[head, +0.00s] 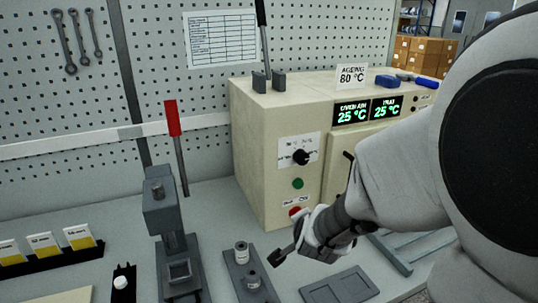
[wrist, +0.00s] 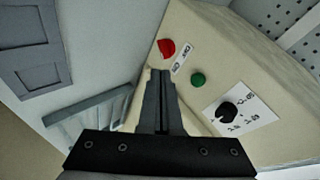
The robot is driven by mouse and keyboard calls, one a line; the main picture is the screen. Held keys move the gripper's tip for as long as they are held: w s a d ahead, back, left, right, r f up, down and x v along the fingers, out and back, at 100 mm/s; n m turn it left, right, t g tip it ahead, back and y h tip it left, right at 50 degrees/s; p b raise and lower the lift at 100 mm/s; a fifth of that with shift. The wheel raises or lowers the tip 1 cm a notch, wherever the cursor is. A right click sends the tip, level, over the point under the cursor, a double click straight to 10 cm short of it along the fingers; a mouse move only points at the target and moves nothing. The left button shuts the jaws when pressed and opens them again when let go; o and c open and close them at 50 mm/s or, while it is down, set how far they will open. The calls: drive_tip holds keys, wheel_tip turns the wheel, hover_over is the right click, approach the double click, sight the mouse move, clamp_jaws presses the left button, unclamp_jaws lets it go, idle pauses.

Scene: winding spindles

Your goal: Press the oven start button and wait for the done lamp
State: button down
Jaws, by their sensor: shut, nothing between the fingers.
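The oven (head: 262,150) is a beige box on the bench, with two green displays (head: 368,112) both reading 25 °C. My gripper (head: 277,257) is shut and empty, low before that side. In the wrist view its fingertips (wrist: 160,73) appear just below the red button; contact cannot be told. Small marks by the displays are too small to read as lamps.
A grey press-like stand (head: 163,215) with a red-handled lever (head: 173,118) stands left. A grey fixture with two spools (head: 242,252) lies near my gripper. A flat grey tray (head: 340,287) lies in front. A sign (head: 352,76) reads ageing 80 °C.

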sight(298, 184)
drive_tip(key=shift+w+d+r+m+t+h+b, duration=0.1)
drive_tip(key=shift+w+d+m+t+h, duration=0.5)
drive_tip(key=shift+h, duration=0.4)
drive_tip(key=shift+w+d+r+m+t+h+b, duration=0.15)
drive_tip(key=shift+w+d+m+t+h, duration=0.3)
drive_tip(key=shift+d+m+t+h, duration=0.4)
drive_tip(key=shift+w+d+f+m+t+h+b, duration=0.1)
drive_tip(key=shift+w+d+m+t+h, duration=0.35)
drive_tip(key=shift+d+h, duration=0.55)
drive_tip(key=shift+a, duration=0.15)
drive_tip(key=shift+w, duration=0.15)
drive_tip(key=w+a, duration=0.2)
drive_tip(key=w, duration=0.6)
drive_tip(key=shift+a, duration=0.4)
drive_tip(key=shift+w, duration=0.15)
drive_tip(key=shift+w+a, duration=0.1)
drive_tip(key=shift+w, duration=0.25)
